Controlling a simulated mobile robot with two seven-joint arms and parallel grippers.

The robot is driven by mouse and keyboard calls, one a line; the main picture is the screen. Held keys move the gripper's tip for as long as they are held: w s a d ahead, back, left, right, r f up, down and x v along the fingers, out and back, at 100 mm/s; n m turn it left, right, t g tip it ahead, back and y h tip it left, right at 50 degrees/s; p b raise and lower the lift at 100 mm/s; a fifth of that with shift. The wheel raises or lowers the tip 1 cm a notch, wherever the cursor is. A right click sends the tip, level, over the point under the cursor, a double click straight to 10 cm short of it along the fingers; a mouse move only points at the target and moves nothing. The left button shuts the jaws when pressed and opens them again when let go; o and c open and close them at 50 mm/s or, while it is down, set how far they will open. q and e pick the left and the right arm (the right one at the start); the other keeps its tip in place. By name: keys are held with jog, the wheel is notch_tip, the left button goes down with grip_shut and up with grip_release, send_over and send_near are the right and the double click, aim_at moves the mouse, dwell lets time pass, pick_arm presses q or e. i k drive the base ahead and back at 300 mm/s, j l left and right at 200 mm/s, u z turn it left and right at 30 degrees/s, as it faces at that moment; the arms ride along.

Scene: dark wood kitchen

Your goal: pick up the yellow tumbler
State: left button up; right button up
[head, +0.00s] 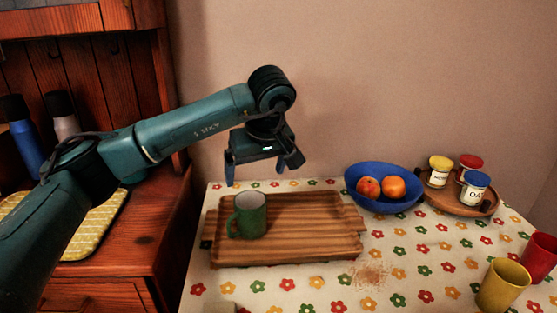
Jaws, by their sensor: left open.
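The yellow tumbler (502,287) stands upright at the lower right of the table, close in front of a red tumbler (539,257). My left gripper (256,176) is open and empty, pointing down above the back left of the table, behind the green mug. It is far to the left of the yellow tumbler. My right gripper does not show in the head view.
A green mug (248,216) stands on a wooden tray (310,238). A blue bowl (382,205) of fruit is at the back, beside a round wooden board (450,199) with labelled jars. The flowered tabletop (420,260) is mostly clear left of the tumblers.

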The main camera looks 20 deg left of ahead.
aim_at(499, 289)
jog(key=k, duration=1)
